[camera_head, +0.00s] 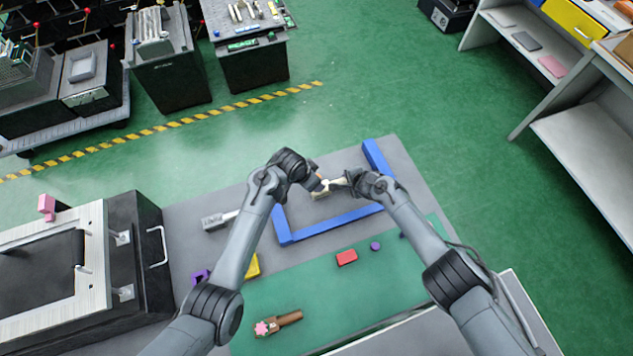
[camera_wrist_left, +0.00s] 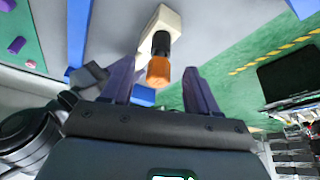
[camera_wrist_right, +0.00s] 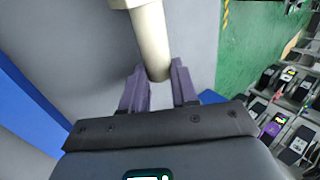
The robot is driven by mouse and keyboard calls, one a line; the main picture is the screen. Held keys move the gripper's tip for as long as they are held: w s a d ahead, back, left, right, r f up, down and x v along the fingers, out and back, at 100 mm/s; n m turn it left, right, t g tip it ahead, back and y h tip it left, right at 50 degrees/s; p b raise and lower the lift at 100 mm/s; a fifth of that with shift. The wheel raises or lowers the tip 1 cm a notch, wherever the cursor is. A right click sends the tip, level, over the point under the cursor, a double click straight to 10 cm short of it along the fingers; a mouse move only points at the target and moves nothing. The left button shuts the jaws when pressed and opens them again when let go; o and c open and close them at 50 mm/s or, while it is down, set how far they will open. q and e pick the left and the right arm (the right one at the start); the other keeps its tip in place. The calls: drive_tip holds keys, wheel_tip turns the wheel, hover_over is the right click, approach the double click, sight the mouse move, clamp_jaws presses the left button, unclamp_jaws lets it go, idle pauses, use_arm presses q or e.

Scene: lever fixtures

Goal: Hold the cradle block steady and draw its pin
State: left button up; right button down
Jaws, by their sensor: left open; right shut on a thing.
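The cream cradle block (camera_head: 328,190) is between my two grippers in the head view, inside the blue frame. In the left wrist view, the block (camera_wrist_left: 162,24) has a pin (camera_wrist_left: 158,70) with an orange end and a black collar pointing toward my left gripper. My left gripper (camera_wrist_left: 160,78) is open, with the pin's orange end between its fingertips in the picture; contact cannot be told. My right gripper (camera_wrist_right: 158,78) is shut on the block's cream round bar (camera_wrist_right: 150,40). In the head view the grippers partly hide the block and pin.
A blue frame (camera_head: 335,222) borders the work spot. A red block (camera_head: 346,257), purple disc (camera_head: 375,246), yellow piece (camera_head: 252,266) and brown-handled object (camera_head: 280,322) lie on the green mat (camera_head: 330,300). A grey tool (camera_head: 217,221) lies left. A dark machine (camera_head: 135,250) stands far left.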

use_arm(q)
drive_tip(key=shift+x, duration=3)
clamp_jaws()
